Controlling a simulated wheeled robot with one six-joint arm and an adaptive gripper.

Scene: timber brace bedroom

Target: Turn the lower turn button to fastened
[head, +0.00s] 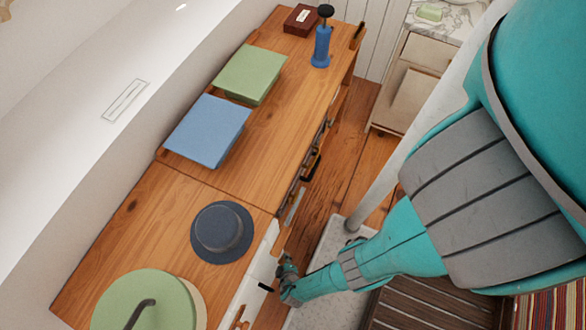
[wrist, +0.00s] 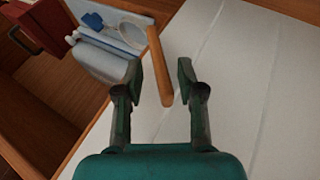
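A wooden bar (wrist: 158,68), which looks like a turn button, shows in the wrist view at the edge of a white panel (wrist: 235,75). It lies lengthwise between my two fingertips, slightly tilted. My gripper (wrist: 160,78) is open, with a finger on each side of the bar and gaps visible; I cannot tell how far the bar is in depth. In the head view my gripper (head: 287,283) is low beside the cabinet's white front (head: 259,272). The bar cannot be made out clearly there. Whether it is the lower button cannot be told.
Left of the panel in the wrist view is an open compartment with a red object (wrist: 38,28) and pale blue items (wrist: 105,55). The wooden cabinet top (head: 140,215) holds a dark hat (head: 222,232), blue box (head: 207,130) and green box (head: 250,73). A slatted bench (head: 420,310) stands nearby.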

